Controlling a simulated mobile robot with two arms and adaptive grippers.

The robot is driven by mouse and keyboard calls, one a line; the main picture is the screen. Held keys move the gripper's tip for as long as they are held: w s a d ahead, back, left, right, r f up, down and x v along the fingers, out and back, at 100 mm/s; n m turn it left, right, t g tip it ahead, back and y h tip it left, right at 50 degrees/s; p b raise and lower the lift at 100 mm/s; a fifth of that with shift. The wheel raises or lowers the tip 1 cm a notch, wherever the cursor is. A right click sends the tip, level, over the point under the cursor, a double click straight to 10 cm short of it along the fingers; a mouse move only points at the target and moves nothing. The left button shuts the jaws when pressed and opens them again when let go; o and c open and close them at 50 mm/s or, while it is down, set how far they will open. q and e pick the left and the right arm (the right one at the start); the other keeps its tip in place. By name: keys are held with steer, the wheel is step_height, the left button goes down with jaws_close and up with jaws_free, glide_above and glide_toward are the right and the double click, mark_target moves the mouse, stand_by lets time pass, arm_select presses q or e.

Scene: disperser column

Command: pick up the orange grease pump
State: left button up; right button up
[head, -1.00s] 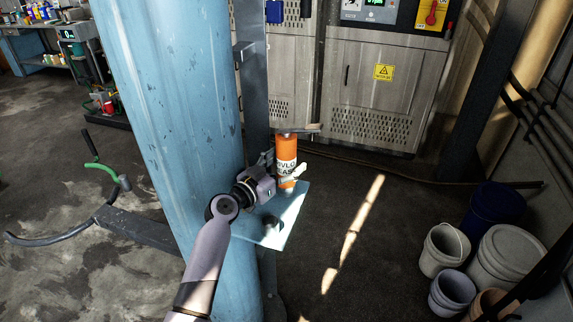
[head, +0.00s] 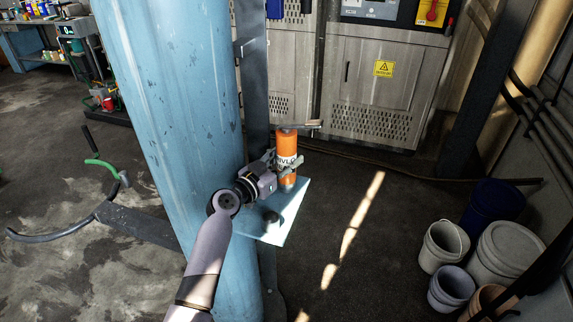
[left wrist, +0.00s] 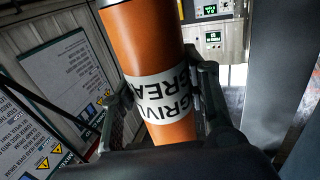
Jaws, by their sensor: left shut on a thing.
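The orange grease pump (head: 287,144) is an orange cylinder with a white lettered band and a dark bar across its top. It stands roughly upright over the small light-blue shelf plate (head: 293,212) beside the blue column. My left gripper (head: 287,165) is shut on the pump around its white band. In the left wrist view, the pump (left wrist: 145,40) fills the middle, with one finger on each side. The gripper partly hides the pump's lower half. I cannot tell whether its base touches the plate. My right gripper is in neither view.
The thick blue column (head: 185,120) stands just left of the pump. Grey cabinets (head: 375,90) are behind. Several buckets (head: 445,245) stand on the floor at the right. A bent bar with a green part (head: 100,165) is at the left. Floor between the plate and buckets is clear.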

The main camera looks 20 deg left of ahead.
arm_select(q)
steer(key=shift+c, duration=0.6)
steer(key=shift+r, duration=0.15)
steer(key=shift+r, duration=0.15)
